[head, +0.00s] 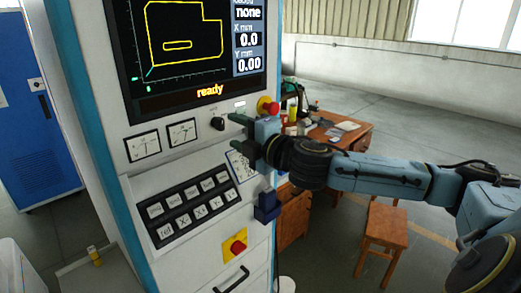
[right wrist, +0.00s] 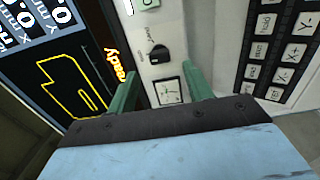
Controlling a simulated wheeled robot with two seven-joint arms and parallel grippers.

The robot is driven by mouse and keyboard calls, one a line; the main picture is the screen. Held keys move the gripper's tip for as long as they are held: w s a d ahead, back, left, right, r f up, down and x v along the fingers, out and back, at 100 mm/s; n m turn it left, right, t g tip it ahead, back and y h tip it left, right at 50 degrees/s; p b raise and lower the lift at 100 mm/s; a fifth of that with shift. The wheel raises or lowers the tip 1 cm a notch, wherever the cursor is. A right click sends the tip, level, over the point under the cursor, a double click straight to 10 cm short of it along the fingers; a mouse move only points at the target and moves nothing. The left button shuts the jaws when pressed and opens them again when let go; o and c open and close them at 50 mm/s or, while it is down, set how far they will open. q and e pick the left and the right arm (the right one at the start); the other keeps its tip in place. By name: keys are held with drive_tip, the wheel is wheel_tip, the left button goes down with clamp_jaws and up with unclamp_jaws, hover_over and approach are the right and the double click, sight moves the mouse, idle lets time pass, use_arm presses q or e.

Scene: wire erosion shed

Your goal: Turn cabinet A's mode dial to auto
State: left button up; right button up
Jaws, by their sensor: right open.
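A white control cabinet (head: 192,158) with blue edges fills the middle of the head view. Its letter does not show. A small black dial (head: 217,123) sits on the panel below the screen; the dial (right wrist: 158,53) also shows in the right wrist view with tiny lettering beside it, too small to read surely. My right gripper (head: 236,131) is open and empty, just right of the dial and apart from it. In the right wrist view, the green fingers of my right gripper (right wrist: 158,69) point toward the panel, with the dial beyond and between their tips. My left gripper is not in view.
A red mushroom button (head: 267,106) is close above my right gripper. The screen (head: 185,45) reads "ready". Two gauges (head: 162,140), a black keypad (head: 195,207) and a red switch on yellow (head: 235,247) are nearby. A wooden desk (head: 340,133) and stool (head: 385,235) stand right.

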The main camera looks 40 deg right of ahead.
drive_tip(key=s+b, duration=0.4)
drive_tip(key=s, duration=0.3)
drive_tip(key=shift+s+d, duration=0.3)
drive_tip(key=shift+s, duration=0.05)
idle(0.7)
